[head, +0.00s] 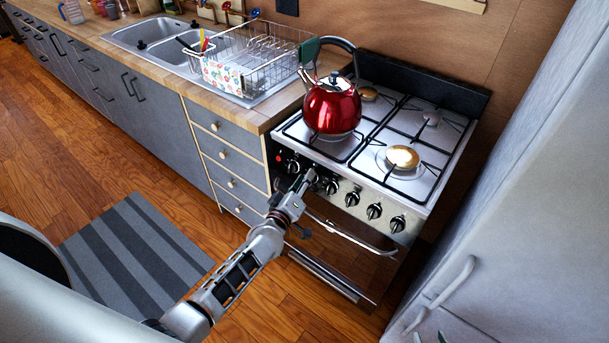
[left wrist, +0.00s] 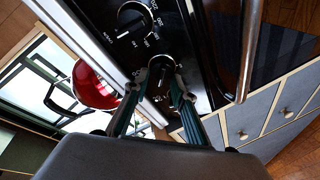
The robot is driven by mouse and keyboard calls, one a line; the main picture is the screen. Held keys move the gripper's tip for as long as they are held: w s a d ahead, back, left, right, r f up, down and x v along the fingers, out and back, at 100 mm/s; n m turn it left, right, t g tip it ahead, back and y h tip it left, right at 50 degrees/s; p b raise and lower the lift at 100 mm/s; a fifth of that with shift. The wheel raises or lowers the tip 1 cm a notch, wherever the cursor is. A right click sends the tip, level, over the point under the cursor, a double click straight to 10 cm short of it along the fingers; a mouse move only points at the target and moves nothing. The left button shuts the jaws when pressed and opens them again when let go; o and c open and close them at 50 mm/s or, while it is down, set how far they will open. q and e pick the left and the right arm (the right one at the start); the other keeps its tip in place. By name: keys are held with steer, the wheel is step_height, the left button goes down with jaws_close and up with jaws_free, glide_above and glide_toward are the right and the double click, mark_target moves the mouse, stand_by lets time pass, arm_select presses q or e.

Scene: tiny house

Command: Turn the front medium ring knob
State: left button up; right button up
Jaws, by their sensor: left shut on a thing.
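The stove (head: 385,143) has a row of black knobs along its front panel. My left gripper (head: 311,180) reaches the left part of this row, with its arm coming up from the lower left. In the left wrist view my left gripper (left wrist: 165,78) has a teal finger on either side of a round black knob (left wrist: 161,66) and is shut on it. A larger labelled dial (left wrist: 133,20) sits beside that knob. In the head view my gripper partly hides the held knob. My right gripper is in neither view.
A red kettle (head: 333,106) stands on the left front burner, above the held knob. The oven handle (head: 350,235) runs below the knobs. Drawers (head: 228,155) stand left of the stove, and a pale fridge (head: 510,215) is at the right.

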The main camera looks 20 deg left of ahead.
arm_select(q)
steer(key=shift+f+n+g+y, duration=0.1)
steer(key=shift+n+g+y, duration=0.25)
steer(key=shift+n, duration=1.45)
arm_select(e)
steer(key=shift+a+r, duration=0.1)
steer(key=shift+a, duration=0.2)
arm_select(q)
steer(key=o, duration=1.1)
arm_select(e)
steer(key=shift+d, duration=0.3)
arm_select(q)
steer(key=s, duration=0.4)
steer(key=s+r, duration=0.1)
steer(key=s, duration=0.3)
steer(key=s+r, duration=0.1)
steer(key=s, duration=0.2)
steer(key=shift+s+a+r, duration=0.2)
steer(key=shift+s+a, duration=0.05)
steer(key=shift+s, duration=0.15)
arm_select(e)
steer(key=shift+a, duration=0.1)
